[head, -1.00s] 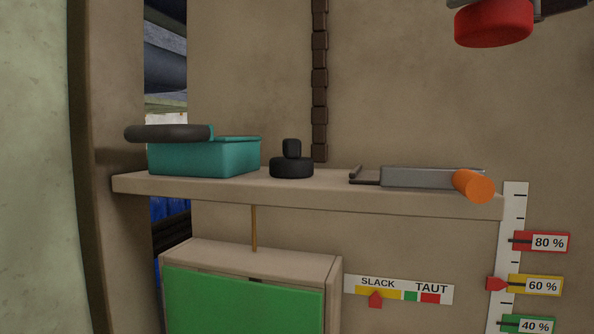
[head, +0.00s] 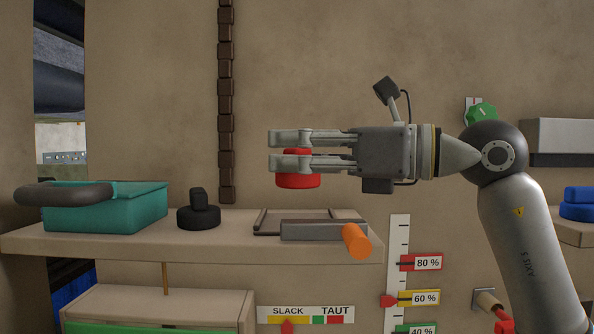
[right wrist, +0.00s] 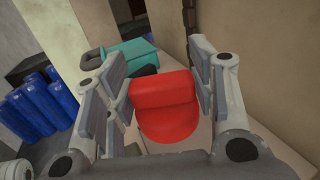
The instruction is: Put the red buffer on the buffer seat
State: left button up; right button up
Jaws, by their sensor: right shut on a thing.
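The red buffer (head: 298,181) is a round red block held in my right gripper (head: 290,152), whose fingers are shut on its upper part. In the right wrist view the red buffer (right wrist: 165,107) sits between the two finger pairs. It hangs in the air above the shelf, roughly over the grey tray-like fixture (head: 310,230) with an orange handle (head: 356,241). I cannot tell for sure which part is the buffer seat. My left gripper is not in view.
A black buffer (head: 199,216) stands on the shelf (head: 200,242), beside a teal box (head: 105,212) with a dark ring-shaped handle. A blue buffer (head: 577,203) sits on a ledge at the right. A percent scale (head: 399,262) and a slack/taut gauge (head: 305,314) are below.

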aim_at(298, 188)
jog(key=shift+w+f, duration=0.5)
jog(key=shift+w+f+p, duration=0.3)
jog(key=shift+f, duration=0.05)
jog(key=shift+a+f+p, duration=0.1)
jog(key=shift+f+p, duration=0.5)
jog(key=shift+f, duration=0.9)
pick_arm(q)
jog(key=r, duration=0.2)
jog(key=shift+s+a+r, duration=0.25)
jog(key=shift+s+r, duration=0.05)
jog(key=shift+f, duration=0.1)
pick_arm(e)
jog(key=shift+f, duration=0.15)
jog(key=o, duration=0.6)
jog(key=shift+f, duration=0.1)
jog(key=o, duration=0.4)
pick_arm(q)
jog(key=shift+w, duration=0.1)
pick_arm(e)
jog(key=shift+o, duration=0.2)
